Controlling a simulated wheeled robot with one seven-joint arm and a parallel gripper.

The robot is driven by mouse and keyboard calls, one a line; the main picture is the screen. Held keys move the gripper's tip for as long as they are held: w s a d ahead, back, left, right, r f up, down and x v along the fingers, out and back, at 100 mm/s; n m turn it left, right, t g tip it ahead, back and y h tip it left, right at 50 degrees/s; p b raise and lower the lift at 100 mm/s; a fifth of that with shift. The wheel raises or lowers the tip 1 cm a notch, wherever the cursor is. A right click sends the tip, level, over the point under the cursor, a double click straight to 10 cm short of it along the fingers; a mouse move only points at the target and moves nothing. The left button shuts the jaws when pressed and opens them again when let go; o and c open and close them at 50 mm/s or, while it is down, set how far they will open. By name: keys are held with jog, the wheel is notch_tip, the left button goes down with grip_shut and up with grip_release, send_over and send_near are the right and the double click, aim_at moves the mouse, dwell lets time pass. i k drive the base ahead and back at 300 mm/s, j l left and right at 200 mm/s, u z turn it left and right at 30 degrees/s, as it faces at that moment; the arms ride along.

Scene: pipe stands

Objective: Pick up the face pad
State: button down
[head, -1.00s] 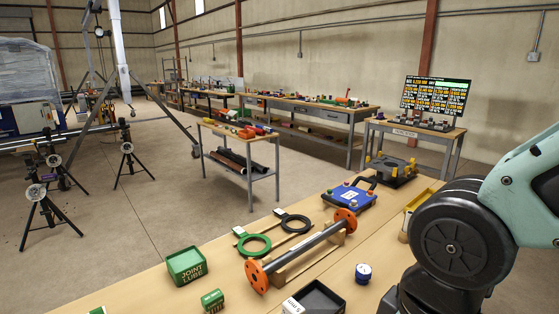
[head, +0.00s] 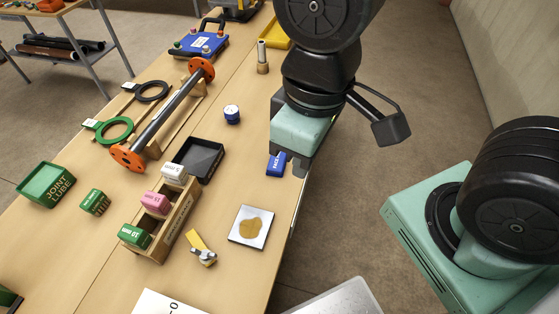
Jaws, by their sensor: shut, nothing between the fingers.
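No item carries a readable face pad label, so I cannot tell for certain which one it is. A flat pale square with a tan patch (head: 251,227) lies on the bench near its right edge. A small blue block with white lettering (head: 276,164) sits farther back, beside my gripper's fingers in the picture. A wooden rack (head: 166,228) holds green, pink and white blocks marked in mm. My gripper (head: 288,158) points down over the bench's right edge. It is shut and empty; the fingertips are small and partly dark against the bench.
A black tray (head: 199,158), blue round container (head: 232,114) and yellow-handled tool (head: 201,247) stand around the rack. An orange-flanged pipe (head: 167,113) lies on a wooden support. Joint lube box (head: 46,185) is at left. Bare bench (head: 110,260) lies at front left.

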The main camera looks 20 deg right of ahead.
aim_at(276, 165)
jog(key=i+l+u, duration=0.1)
jog(key=l+u, duration=0.25)
jog(key=l, duration=0.2)
jog(key=l+u, duration=0.35)
jog(key=l, duration=0.15)
jog(key=l+u, duration=0.35)
jog(key=l, duration=0.2)
